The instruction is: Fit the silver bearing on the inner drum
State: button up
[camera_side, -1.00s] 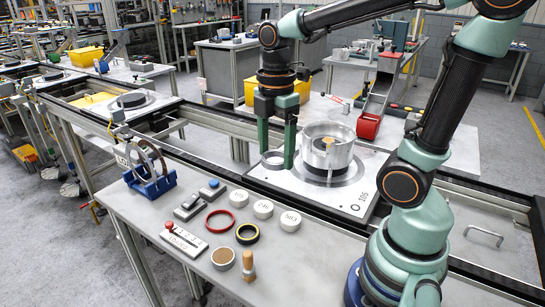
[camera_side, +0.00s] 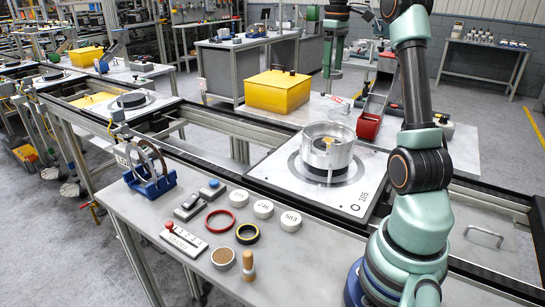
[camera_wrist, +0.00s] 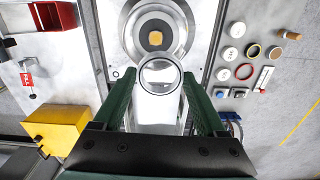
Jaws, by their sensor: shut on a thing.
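The inner drum (camera_wrist: 156,38) shows a dark hub with an orange centre inside the open silver housing (camera_side: 328,158). This housing stands on the white pallet (camera_side: 270,168) marked 105. In the wrist view the bearing sits apart from the hub, just below it in the picture.
A yellow bin (camera_side: 277,95) and a red bin (camera_side: 368,126) stand behind the pallet. The front bench (camera_side: 150,225) carries a blue rack (camera_side: 152,183), a red ring (camera_side: 220,220), a black-and-yellow ring (camera_side: 247,233), white round pieces (camera_side: 263,209) and a wooden-handled tool (camera_side: 248,265). Space above the housing is clear.

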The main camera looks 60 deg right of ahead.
send_near(328, 140)
jog(key=shift+m, duration=0.3)
notch_tip(328, 140, down, 6)
jog(key=shift+d+f, duration=0.15)
jog(key=shift+f, duration=0.05)
jog(key=shift+f, duration=0.1)
jog(key=shift+f, duration=0.35)
jog(key=shift+f, duration=0.2)
jog(key=o, duration=1.4)
jog(key=shift+r, duration=0.1)
